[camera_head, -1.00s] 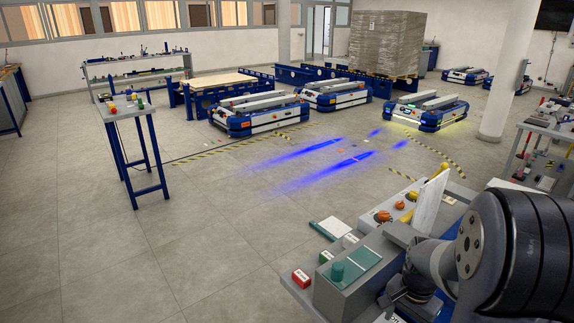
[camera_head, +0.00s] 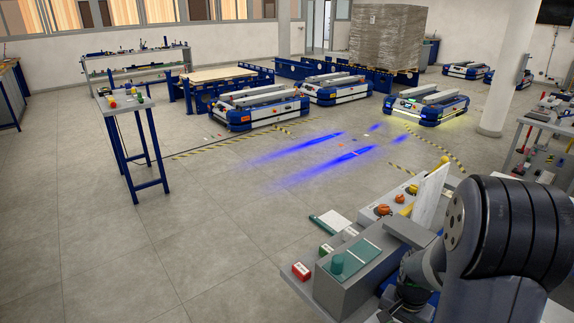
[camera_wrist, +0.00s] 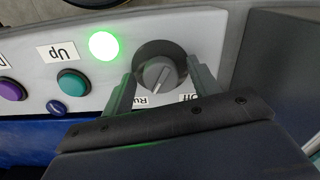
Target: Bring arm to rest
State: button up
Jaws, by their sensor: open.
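In the wrist view, my gripper (camera_wrist: 164,88) is open, with one finger on each side of a dark round selector knob (camera_wrist: 160,72) with a grey handle. Part of the knob's lower edge is hidden by the gripper body; I cannot tell if the fingers touch it. The labels beside it are partly covered and seem to read "Run" and "Off". A lit green lamp (camera_wrist: 103,45), a teal button (camera_wrist: 72,83) marked "Up" and a purple button (camera_wrist: 12,90) sit to its left. In the head view, my arm (camera_head: 510,235) fills the lower right; its gripper is hidden there.
In the head view, a grey bench (camera_head: 340,290) with boxes, orange knobs (camera_head: 383,210) and a white sheet (camera_head: 428,195) lies close by my arm. Lift carts (camera_head: 428,108) (camera_head: 258,107) stand farther back. A small blue-legged table (camera_head: 127,100) stands left.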

jog(key=n, duration=0.4)
jog(key=shift+n+p, duration=0.3)
jog(key=shift+p, duration=0.05)
jog(key=n+p, duration=0.1)
jog(key=n, duration=0.4)
jog(key=shift+d, duration=0.1)
jog(key=shift+r+n, duration=0.35)
jog(key=shift+n, duration=0.05)
notch_tip(320, 180, up, 9)
jog(key=shift+f+p, duration=0.15)
jog(key=shift+p, duration=0.15)
